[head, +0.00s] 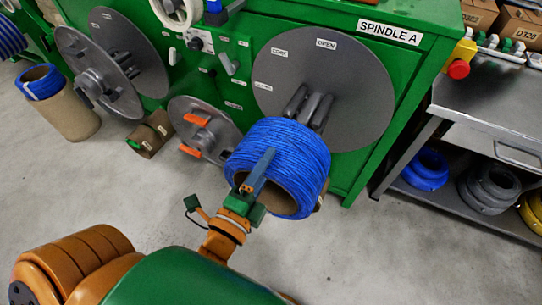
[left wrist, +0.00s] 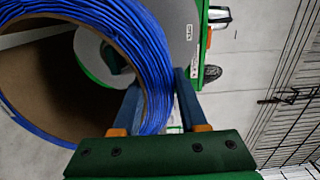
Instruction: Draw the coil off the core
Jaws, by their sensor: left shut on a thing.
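The blue cable coil (head: 278,150) hangs in front of the large grey disc (head: 345,75) under the SPINDLE A label. Dark grey core bars (head: 312,108) stick out from the disc just behind the coil's upper edge. I cannot tell whether any of them still reaches inside the coil. My left gripper (head: 262,170) is shut on the near side of the coil's wall. In the left wrist view, the gripper's fingers (left wrist: 157,90) straddle the blue winding (left wrist: 150,60), with the brown inner lining (left wrist: 50,85) on the left. My right gripper is not in view.
A smaller grey disc with orange handles (head: 202,128) leans by the green cabinet (head: 222,60). A brown drum with blue cable (head: 62,108) stands at left. At right, a steel bench (head: 490,98) has coils on its lower shelf. Grey floor below the coil is clear.

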